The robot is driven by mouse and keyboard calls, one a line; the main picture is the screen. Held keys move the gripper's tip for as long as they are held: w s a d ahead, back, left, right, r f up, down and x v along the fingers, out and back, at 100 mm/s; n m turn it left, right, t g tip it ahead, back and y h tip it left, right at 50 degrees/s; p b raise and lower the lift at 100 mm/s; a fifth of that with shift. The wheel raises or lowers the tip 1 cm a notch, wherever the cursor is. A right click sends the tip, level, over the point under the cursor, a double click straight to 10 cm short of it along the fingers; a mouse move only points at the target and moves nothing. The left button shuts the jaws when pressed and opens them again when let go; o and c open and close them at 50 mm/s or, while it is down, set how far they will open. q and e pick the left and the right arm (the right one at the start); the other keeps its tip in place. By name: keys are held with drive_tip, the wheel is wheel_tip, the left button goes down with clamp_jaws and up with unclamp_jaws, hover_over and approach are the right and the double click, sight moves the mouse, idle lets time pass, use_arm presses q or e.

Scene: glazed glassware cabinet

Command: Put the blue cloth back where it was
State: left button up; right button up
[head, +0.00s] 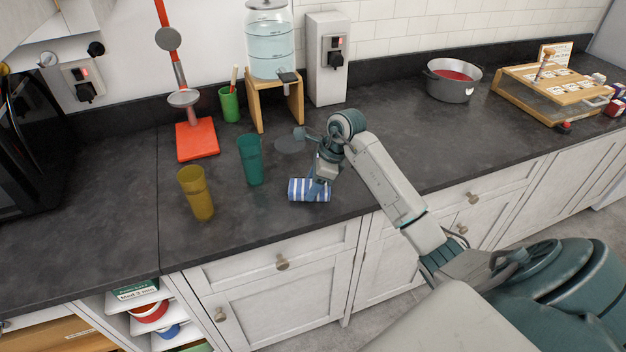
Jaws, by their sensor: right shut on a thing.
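The blue cloth (299,190), striped blue and white and rolled or folded, is at the front part of the dark counter. My right gripper (318,186) reaches down to it from above and is shut on it. The gripper's fingers and wrist cover the cloth's right part. I cannot tell whether the cloth rests on the counter or is slightly above it. My left gripper is not in view.
A teal cup (250,160) and a yellow cup (196,193) stand left of the cloth. Behind are a wet-looking patch (289,144), a water dispenser (270,45) on a wooden stand (262,104) and a red-based stand (197,141). The counter right of my arm is clear up to a pot (449,88).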

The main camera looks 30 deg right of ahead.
drive_tip(key=o, duration=0.9)
drive_tip(key=b+v, duration=0.4)
drive_tip(key=v, duration=0.8)
drive_tip(key=shift+a, duration=0.1)
